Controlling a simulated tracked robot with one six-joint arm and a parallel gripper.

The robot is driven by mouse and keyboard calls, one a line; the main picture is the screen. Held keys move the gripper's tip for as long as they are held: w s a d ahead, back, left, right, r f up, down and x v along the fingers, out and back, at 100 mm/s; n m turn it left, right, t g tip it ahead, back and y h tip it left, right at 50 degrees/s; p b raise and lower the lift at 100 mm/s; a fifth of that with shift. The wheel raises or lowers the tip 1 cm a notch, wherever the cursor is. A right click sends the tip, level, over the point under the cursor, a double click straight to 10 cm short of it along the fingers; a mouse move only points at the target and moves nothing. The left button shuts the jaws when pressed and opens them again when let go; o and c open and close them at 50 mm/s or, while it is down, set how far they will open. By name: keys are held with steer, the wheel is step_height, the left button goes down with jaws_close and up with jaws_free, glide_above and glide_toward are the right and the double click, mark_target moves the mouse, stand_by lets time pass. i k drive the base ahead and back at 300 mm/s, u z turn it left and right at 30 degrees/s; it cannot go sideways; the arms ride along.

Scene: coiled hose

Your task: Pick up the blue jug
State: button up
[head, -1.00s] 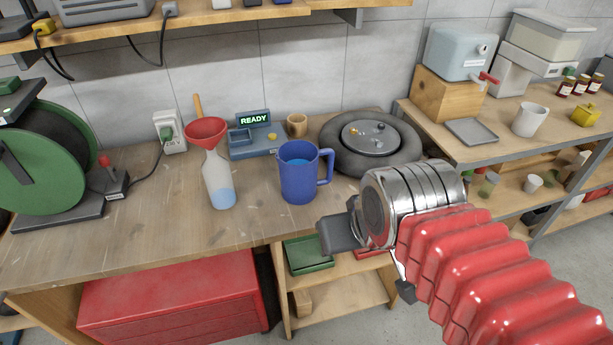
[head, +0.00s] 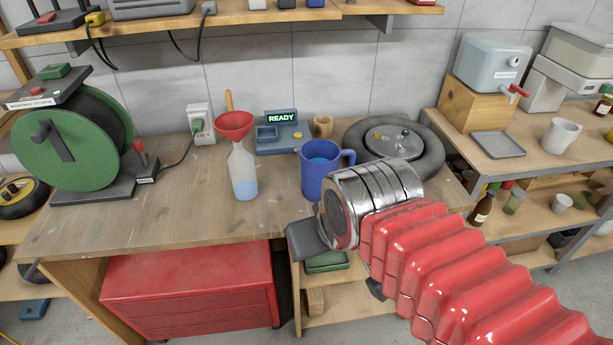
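The blue jug (head: 316,174) stands upright on the wooden workbench, with its handle to the right and blue liquid inside. My silver wrist hides its lower right part in the head view. My gripper (head: 338,265) is in front of and below the jug in the picture, near the bench's front edge. Its two dark fingers show apart on either side of the wrist, with nothing seen between them. Whether it touches the jug cannot be seen, but the fingers are clear of it.
A bottle (head: 243,172) with a red funnel (head: 233,123) stands left of the jug. A round grey ring (head: 430,160) lies right. The bench's left front (head: 150,215) is clear.

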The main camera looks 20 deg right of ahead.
mark_target(319, 158)
steer(key=u, duration=1.5)
steer(key=k, duration=1.1)
steer(key=z, duration=0.65)
steer(key=i, duration=1)
steer(key=z, duration=0.1)
